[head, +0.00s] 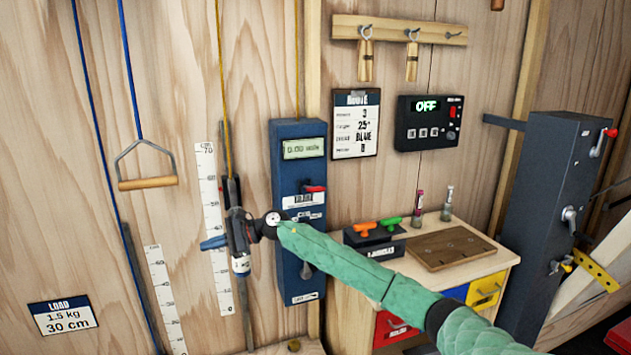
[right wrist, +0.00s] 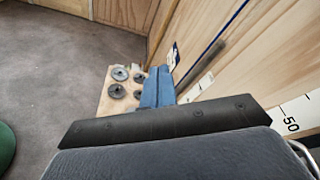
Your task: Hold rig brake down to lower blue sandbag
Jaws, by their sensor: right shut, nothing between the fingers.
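The blue rig box (head: 299,235) is fixed to the wooden wall, with a green display that seems to read 0.00. A red-tipped lever (head: 315,188) sits on its front, and a dark knob shows lower down. I cannot tell which of these is the brake. My right gripper (head: 207,244) is left of the box, in front of the white scale, apart from the levers. Its blue fingers are shut and empty; they also show in the right wrist view (right wrist: 157,90). I cannot make out a blue sandbag in either view. My left gripper is not in view.
A cabinet (head: 450,265) with a wooden board stands right, beside a dark tall unit (head: 555,215). Weight discs (right wrist: 117,91) lie on a low wooden board.

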